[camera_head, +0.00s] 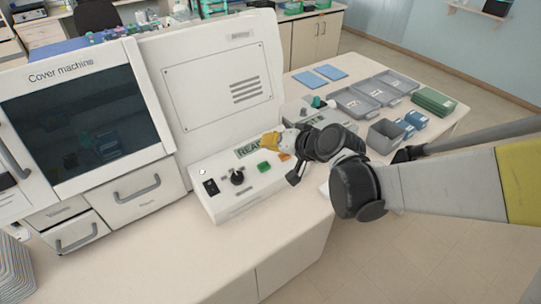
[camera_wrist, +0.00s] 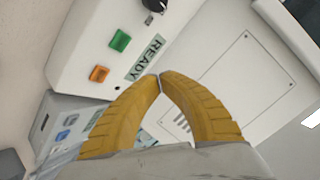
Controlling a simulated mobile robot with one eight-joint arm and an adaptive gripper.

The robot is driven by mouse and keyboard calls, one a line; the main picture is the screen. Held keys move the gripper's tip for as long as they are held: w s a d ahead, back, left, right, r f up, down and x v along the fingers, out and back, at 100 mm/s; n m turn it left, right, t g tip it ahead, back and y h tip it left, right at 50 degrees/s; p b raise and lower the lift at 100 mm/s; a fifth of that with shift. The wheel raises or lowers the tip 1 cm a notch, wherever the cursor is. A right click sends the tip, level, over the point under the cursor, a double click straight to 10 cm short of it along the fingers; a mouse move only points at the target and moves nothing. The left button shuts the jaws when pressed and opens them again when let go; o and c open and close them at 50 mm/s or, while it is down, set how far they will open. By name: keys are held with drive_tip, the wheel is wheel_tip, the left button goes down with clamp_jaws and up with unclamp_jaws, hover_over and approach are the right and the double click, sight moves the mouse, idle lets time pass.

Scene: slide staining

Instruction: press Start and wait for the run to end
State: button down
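The white control panel (camera_head: 240,192) of the machine carries a green button (camera_head: 263,167), an orange button (camera_head: 284,156), a black knob (camera_head: 237,176) and a black switch (camera_head: 211,187). In the wrist view the green button (camera_wrist: 119,40) and orange button (camera_wrist: 98,73) show clear of my fingers. The display (camera_wrist: 147,57) reads READY; my fingers partly cover it in the head view. My gripper (camera_wrist: 160,76) has yellow fingers whose tips meet, with nothing between them. No button label is legible.
The Cover machine (camera_head: 75,110) stands at the left. Grey trays (camera_head: 352,102), blue sheets (camera_head: 330,72), a grey bin (camera_head: 384,136) and green boxes (camera_head: 434,101) lie on the right counter. A second, grey device (camera_head: 318,114) is right behind my gripper.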

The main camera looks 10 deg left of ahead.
drive_tip(key=b, duration=0.7)
approach(256, 159)
drive_tip(key=shift+r+x, duration=0.2)
drive_tip(key=shift+x, duration=2.35)
drive_tip(key=shift+a+f, duration=0.1)
drive_tip(key=shift+a, duration=0.05)
drive_tip(key=shift+w+a+f, duration=0.1)
drive_tip(key=shift+w+f, duration=0.05)
drive_tip(key=shift+f, duration=0.15)
